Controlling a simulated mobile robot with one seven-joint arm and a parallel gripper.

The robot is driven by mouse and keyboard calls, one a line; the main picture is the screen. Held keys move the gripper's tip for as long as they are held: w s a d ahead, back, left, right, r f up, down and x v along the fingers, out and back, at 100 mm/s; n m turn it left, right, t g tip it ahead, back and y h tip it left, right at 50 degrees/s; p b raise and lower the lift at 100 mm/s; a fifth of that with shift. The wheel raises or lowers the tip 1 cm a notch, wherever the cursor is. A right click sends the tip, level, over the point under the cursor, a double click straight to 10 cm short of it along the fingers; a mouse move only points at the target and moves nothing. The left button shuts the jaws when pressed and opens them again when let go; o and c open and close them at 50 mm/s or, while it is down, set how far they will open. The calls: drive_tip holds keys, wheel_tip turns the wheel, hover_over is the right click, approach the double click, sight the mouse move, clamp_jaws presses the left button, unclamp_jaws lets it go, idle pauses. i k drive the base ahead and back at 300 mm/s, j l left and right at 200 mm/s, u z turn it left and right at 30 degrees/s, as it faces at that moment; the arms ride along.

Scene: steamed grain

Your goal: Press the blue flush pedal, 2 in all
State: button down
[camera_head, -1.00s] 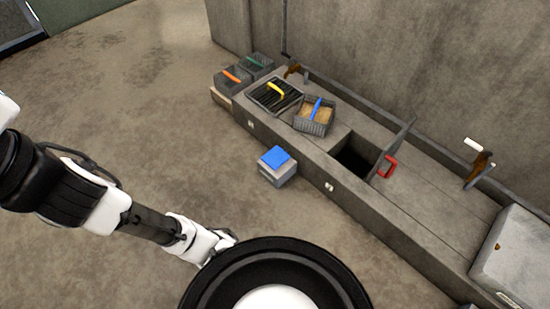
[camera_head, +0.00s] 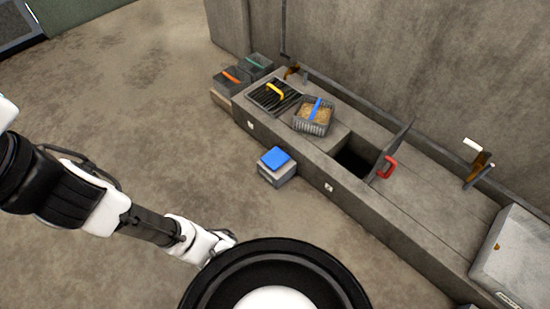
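The blue flush pedal (camera_head: 275,158) is a flat blue plate on top of a small grey block (camera_head: 276,176). The block stands on the floor against the front of the long concrete counter. My arm reaches in from the left. My gripper (camera_head: 226,240) is at the arm's end, left of and nearer than the pedal, clearly apart from it. The fingers are small and partly hidden by the round black part of my body, so their opening does not show.
The counter (camera_head: 420,235) holds a basket of grain with a blue handle (camera_head: 314,117), a dark grate with a yellow handle (camera_head: 274,96) and an open pit (camera_head: 354,158) beside a raised lid with a red handle (camera_head: 386,167). Floor left of the pedal is clear.

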sight(275, 158)
drive_tip(key=i+l, duration=0.15)
drive_tip(key=i, duration=0.35)
drive_tip(key=i+l, duration=0.15)
drive_tip(key=i, duration=0.4)
drive_tip(key=u, duration=1.35)
drive_tip(key=l, duration=0.35)
drive_tip(key=i+l, duration=0.15)
drive_tip(key=l, duration=0.2)
